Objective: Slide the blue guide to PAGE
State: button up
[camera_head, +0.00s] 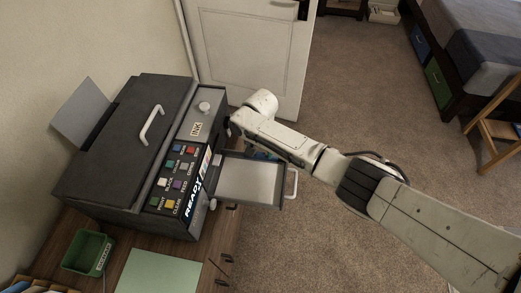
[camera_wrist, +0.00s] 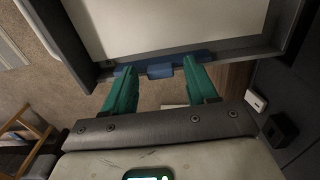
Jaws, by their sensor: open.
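The blue guide (camera_wrist: 161,71) shows in the wrist view as a small blue block with a longer blue bar, on the near edge of the grey paper tray (camera_wrist: 88,70). My gripper (camera_wrist: 158,65) has two green fingers spread apart, one on each side of the block, with bare gaps visible between them and it. I cannot tell whether the tips touch the bar. In the head view my gripper (camera_head: 262,155) is at the tray's far side, mostly hidden by my arm, and the guide cannot be made out. No PAGE mark is legible.
The dark printer (camera_head: 120,150) stands on a wooden desk (camera_head: 225,240), its tray (camera_head: 285,195) pulled out with a white handle. A button panel (camera_head: 175,180) is beside it. A green bin (camera_head: 88,252) and a pale green sheet (camera_head: 160,272) lie in front. Open carpet is right.

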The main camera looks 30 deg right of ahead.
grip_shut()
dwell(0.5)
